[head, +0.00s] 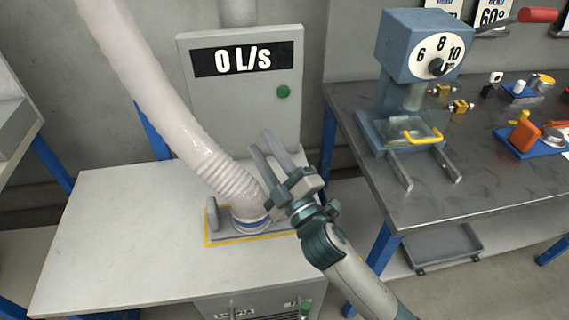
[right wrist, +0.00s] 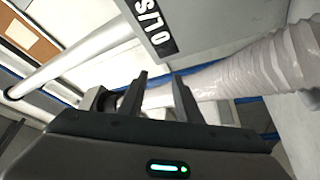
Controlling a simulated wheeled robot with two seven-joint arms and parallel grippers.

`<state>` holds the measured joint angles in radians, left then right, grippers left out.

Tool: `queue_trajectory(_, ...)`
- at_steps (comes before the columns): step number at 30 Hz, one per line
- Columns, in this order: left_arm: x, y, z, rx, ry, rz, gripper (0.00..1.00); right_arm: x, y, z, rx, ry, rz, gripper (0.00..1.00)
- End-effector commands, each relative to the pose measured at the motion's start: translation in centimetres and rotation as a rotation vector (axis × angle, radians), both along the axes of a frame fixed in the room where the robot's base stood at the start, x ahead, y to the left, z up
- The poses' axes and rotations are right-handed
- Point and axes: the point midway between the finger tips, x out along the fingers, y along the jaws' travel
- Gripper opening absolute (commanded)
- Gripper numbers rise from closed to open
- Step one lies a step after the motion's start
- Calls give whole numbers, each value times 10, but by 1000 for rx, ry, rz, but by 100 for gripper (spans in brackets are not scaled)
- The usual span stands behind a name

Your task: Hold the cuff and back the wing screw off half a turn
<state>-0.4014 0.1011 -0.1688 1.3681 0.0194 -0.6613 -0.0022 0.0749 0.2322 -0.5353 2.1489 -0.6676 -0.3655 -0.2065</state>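A grey upright tab (head: 212,215) stands left of the cuff. I cannot make out a wing screw; my right gripper covers the cuff's right side. My right gripper (head: 263,142) is just right of the hose, above the plate, fingers apart and pointing up and away. In the right wrist view, the gripper (right wrist: 160,82) is empty, with the hose (right wrist: 270,70) beyond its fingers. My left gripper is not in view.
A grey cabinet (head: 240,115) with a "0 L/s" display (head: 243,59) and green button stands behind the hose. A metal bench (head: 400,190) on the right holds a blue dial machine (head: 410,50) and small parts. The white table's left part (head: 110,230) is clear.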

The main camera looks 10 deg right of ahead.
Motion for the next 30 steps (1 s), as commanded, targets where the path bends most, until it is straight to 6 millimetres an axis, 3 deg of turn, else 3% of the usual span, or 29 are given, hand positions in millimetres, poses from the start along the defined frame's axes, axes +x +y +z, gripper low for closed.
queue_trajectory(1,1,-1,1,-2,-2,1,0,1,19,22,-55,-100,48,31)
queue_trajectory(4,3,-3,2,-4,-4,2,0,-10,62,58,-185,-315,157,31)
queue_trajectory(9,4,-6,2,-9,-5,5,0,-46,133,89,-438,-679,361,31)
queue_trajectory(13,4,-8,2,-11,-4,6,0,-77,176,80,-650,-935,528,31)
queue_trajectory(17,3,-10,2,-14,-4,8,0,-101,200,48,-882,-1166,708,31)
queue_trajectory(20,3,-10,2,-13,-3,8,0,-108,204,13,-1074,-1319,859,31)
queue_trajectory(23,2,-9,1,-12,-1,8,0,-105,192,-27,-1276,-1444,1021,31)
queue_trajectory(26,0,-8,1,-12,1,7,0,-89,165,-64,-1488,-1531,1196,31)
queue_trajectory(30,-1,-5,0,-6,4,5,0,-53,107,-100,-1786,-1574,1458,31)
